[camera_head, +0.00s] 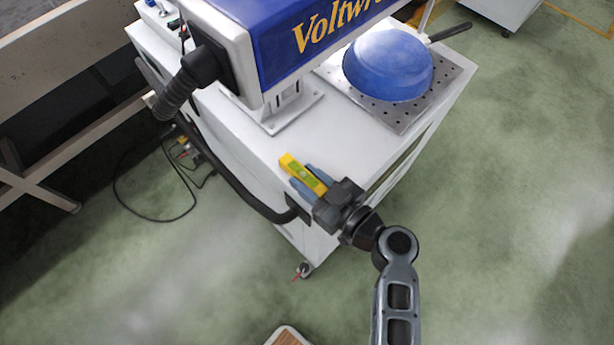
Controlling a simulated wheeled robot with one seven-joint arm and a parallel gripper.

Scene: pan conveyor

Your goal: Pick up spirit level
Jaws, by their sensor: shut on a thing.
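The spirit level (298,171) is a small yellow bar with a greenish patch, near the front corner of the white cabinet top. My gripper (308,180) reaches in from the lower right, with its blue-grey fingers on either side of the level. It is shut on the level. The level's near end is hidden by the gripper body. I cannot tell whether the level rests on the cabinet top or is just above it.
The white cabinet (262,150) carries a blue Voltwin-like lettered machine (270,40) overhead and a blue pan (388,65) on a perforated plate (443,88). A black handle bar (235,195) runs along its side. Green floor (500,220) is open at right.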

